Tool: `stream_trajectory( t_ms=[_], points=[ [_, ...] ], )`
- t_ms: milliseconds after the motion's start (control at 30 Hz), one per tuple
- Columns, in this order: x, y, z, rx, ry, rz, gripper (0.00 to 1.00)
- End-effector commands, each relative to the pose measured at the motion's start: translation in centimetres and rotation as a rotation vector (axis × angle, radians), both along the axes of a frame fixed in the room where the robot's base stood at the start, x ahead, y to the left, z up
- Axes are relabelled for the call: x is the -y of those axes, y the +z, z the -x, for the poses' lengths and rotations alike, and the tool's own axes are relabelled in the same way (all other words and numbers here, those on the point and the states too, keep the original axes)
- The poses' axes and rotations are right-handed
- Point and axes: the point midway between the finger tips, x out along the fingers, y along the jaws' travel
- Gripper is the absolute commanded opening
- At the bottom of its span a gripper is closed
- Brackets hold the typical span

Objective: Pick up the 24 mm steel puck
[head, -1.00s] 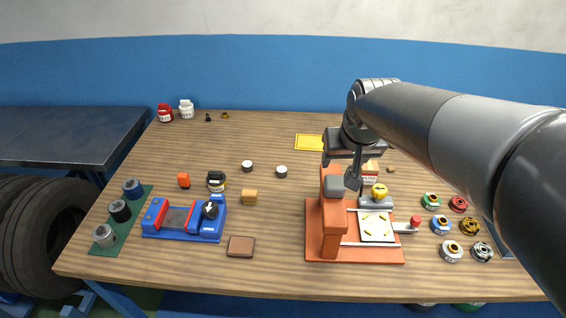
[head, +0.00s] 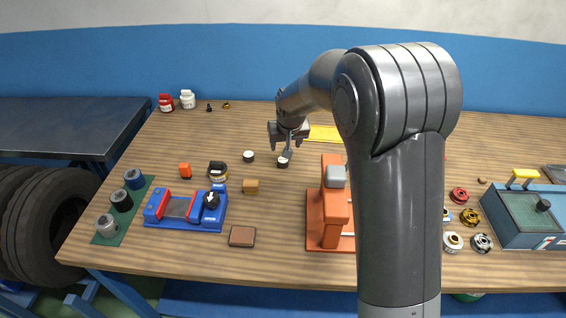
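Two small round pucks with pale tops and dark sides lie on the wooden bench in the head view: a left puck (head: 248,156) and a right puck (head: 282,162). No size marking is legible, so I cannot tell which one is 24 mm. My gripper (head: 287,153) points down just above the right puck and overlaps its upper edge in the picture. Contact cannot be made out. The fingers are too small and edge-on to show whether they are open or shut. Nothing is seen held in them.
An orange press (head: 332,215) stands right of the pucks, partly hidden behind my arm. A yellow plate (head: 325,134) lies behind. Bare wood surrounds the pucks.

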Motion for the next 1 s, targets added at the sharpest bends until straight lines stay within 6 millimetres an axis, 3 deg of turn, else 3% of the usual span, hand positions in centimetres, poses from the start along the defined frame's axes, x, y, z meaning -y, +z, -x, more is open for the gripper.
stream_trajectory(
  t_ms=[200,467,700,1000],
  points=[
    [-0.3,-3.2,-1.1,-0.003,0.000,0.001,0.60],
    [-0.5,-5.0,-1.7,-0.002,0.000,0.001,0.60],
    [-0.9,-8.2,-2.8,-0.002,-0.001,0.000,0.60],
    [-1.0,-9.1,-3.1,0.000,-0.001,0.000,0.60]
  ],
)
